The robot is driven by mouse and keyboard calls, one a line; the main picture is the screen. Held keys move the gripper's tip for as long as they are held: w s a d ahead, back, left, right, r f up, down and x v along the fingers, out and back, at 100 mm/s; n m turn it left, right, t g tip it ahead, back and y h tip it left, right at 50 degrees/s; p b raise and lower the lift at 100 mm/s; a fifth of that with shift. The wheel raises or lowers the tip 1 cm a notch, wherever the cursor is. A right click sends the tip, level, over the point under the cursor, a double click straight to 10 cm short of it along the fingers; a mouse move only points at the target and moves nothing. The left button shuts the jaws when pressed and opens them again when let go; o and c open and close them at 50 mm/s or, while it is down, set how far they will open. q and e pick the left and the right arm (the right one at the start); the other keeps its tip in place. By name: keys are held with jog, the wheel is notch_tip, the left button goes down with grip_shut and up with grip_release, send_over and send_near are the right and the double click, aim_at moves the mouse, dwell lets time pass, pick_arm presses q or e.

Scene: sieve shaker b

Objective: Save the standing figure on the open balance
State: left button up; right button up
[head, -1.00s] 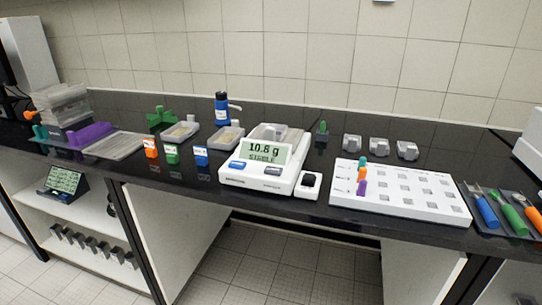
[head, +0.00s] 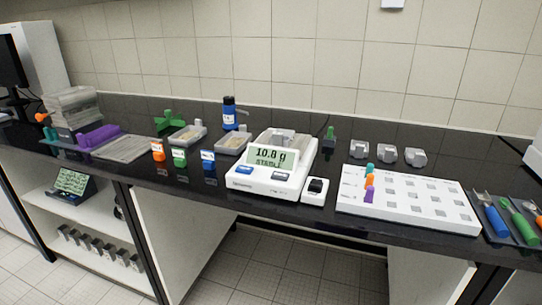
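Two keys sit below the display, a blue one (head: 243,169) on the left and a darker one (head: 279,175) on the right. A pan or tray with something grey (head: 280,138) shows behind the display. Neither of my grippers is in view.
A small white device with a black top (head: 315,190) stands just right of the balance. Orange (head: 157,151), green (head: 179,158) and blue (head: 207,160) labelled blocks stand to its left. A white board with grey squares (head: 408,202) lies to the right, tools (head: 490,214) beyond.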

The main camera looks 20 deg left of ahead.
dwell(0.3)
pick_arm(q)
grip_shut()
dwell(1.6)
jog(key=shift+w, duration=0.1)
